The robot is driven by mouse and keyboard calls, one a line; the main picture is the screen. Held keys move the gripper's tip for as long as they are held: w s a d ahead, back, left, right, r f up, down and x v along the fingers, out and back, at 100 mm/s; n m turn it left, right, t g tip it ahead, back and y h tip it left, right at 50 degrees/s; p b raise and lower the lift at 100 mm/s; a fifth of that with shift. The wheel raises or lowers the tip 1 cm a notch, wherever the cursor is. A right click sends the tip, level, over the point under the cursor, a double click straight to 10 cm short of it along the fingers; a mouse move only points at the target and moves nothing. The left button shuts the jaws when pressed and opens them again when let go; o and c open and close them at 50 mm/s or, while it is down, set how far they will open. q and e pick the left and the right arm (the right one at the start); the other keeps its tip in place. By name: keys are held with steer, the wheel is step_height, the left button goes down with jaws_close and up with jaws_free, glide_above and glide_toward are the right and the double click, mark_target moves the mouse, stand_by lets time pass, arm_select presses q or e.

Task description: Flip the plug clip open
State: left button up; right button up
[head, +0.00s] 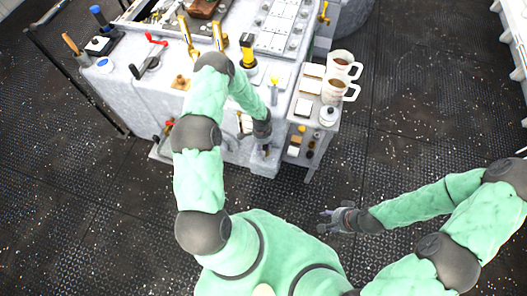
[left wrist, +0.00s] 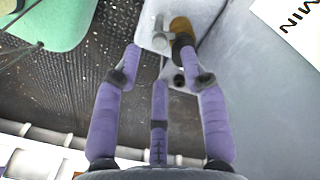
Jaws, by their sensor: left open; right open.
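In the left wrist view a brown-gold plug (left wrist: 181,27) stands on a pale grey ledge, with a grey clip-like part (left wrist: 160,40) beside it. I cannot tell from this view how the clip sits. My left gripper (left wrist: 160,64) is open, its purple fingers spread just short of the plug, the right fingertip nearest it and partly overlapping it. In the head view my left gripper (head: 265,146) is over the small grey ledge at the front of the bench, and the plug is hidden or too small to make out. My right gripper (head: 337,219) is open and empty above the floor.
The grey bench (head: 130,85) bears a red-handled lever (head: 147,62), yellow fittings and a panel. A side shelf holds two white mugs (head: 341,64) and a white jar (head: 328,116). The dark deck (head: 410,110) right of the bench is clear.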

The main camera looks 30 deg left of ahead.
mark_target(264, 152)
arm_select(q)
steer(key=shift+d+f+b, duration=0.1)
steer(key=shift+f+b, duration=0.4)
steer(key=shift+f, duration=1.95)
jaws_close()
